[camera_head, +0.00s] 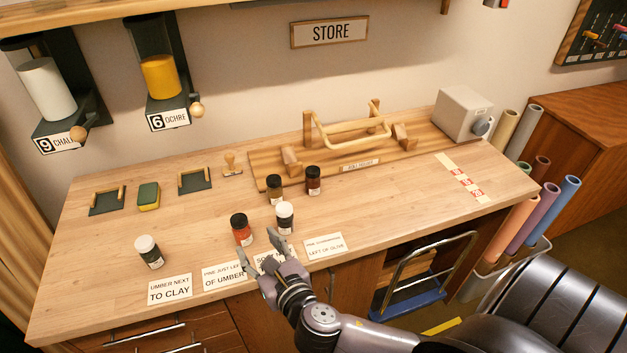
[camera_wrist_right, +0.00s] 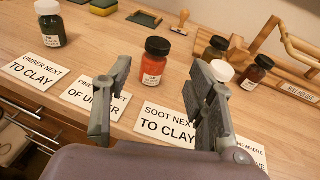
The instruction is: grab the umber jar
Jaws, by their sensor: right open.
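Several small jars stand on the wooden bench; their labels are too small to read, so I cannot tell for sure which is umber. A dark brown-red jar with a black cap (camera_head: 313,180) stands at the back and shows in the right wrist view (camera_wrist_right: 256,72). An olive-brown jar (camera_head: 275,189) stands left of it. An orange-red jar (camera_head: 242,231) and a white-capped jar (camera_head: 284,218) stand nearer. My right gripper (camera_head: 263,253) is open and empty at the front edge, in front of these two jars. Its right finger partly hides the white-capped jar (camera_wrist_right: 222,71) in the wrist view. My left gripper is out of view.
A white-capped dark green jar (camera_head: 150,253) stands at the left. Printed cards (camera_head: 170,289) line the front edge. A wooden rack (camera_head: 345,130), a grey box (camera_head: 463,113) and a sponge (camera_head: 149,196) stand farther back. The bench's right part is mostly clear.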

